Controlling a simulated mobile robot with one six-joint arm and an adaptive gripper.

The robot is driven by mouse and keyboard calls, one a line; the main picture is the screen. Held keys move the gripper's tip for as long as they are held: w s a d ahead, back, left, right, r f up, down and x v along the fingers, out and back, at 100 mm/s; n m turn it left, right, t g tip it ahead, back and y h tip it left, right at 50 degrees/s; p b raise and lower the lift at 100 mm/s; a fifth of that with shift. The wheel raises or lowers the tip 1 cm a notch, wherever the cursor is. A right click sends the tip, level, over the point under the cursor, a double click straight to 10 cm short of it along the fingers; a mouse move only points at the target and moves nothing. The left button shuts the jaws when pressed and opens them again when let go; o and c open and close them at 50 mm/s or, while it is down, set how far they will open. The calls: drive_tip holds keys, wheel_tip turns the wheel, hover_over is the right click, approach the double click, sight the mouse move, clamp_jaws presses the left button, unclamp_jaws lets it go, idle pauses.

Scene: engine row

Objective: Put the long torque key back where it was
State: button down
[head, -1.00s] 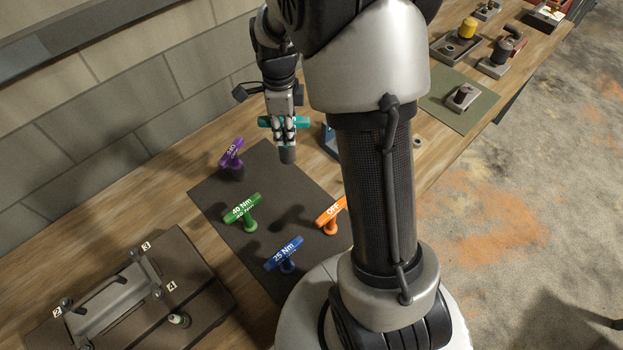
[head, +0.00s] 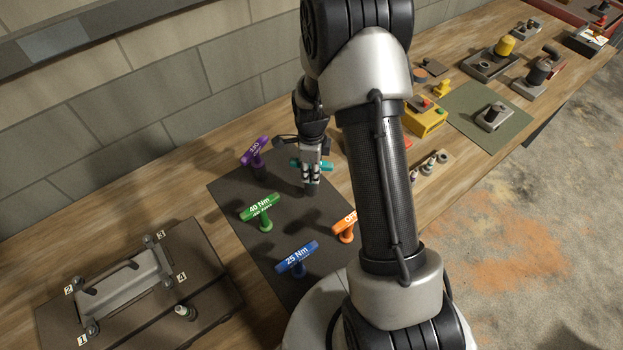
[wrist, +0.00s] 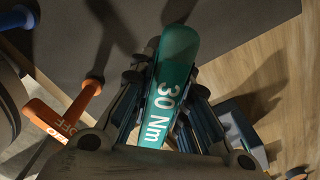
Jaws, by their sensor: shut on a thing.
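My gripper (head: 312,178) is shut on the teal torque key (head: 326,167), gripping its crossbar. The key is marked 30 Nm in the wrist view (wrist: 168,95). Its shank points down over the dark mat (head: 226,186), near the mat's back right side. I cannot tell whether its foot touches the mat. On the mat stand a purple key (head: 254,151), a green 40 Nm key (head: 261,207), a blue 25 Nm key (head: 297,258) and an orange key marked OFF (head: 345,229), partly behind my arm.
A fixture plate (head: 215,288) with a grey bracket (head: 125,290) lies at the front left. Right of my arm are a yellow box (head: 427,120), small parts and a green mat (head: 462,108). A wall runs behind the bench.

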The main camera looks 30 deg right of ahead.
drive_tip(key=shift+f, duration=1.95)
drive_tip(key=shift+f+b, duration=0.2)
drive_tip(key=shift+b, duration=0.1)
drive_tip(key=c, duration=1.5)
unclamp_jaws()
drive_tip(key=shift+r, duration=0.1)
